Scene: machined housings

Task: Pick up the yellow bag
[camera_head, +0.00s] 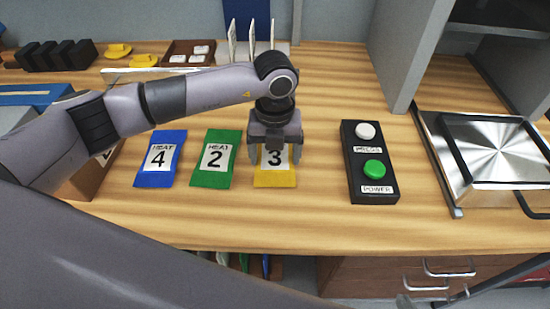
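The yellow bag (275,180) lies flat on the wooden counter, with a white label marked 3. My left gripper (275,158) is over its far part, pointing down. Its two fingers are spread, one near each side edge of the bag, and the label shows between them. The gripper body hides the bag's far end. I cannot tell whether the fingertips touch the bag or the counter. My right gripper is not in view.
A green bag (215,159) marked 2 and a blue bag (160,159) marked 4 lie to the left. A black button box (370,188) and a metal-lidded appliance (495,150) are to the right. White upright plates (252,42) stand behind. The counter's front strip is clear.

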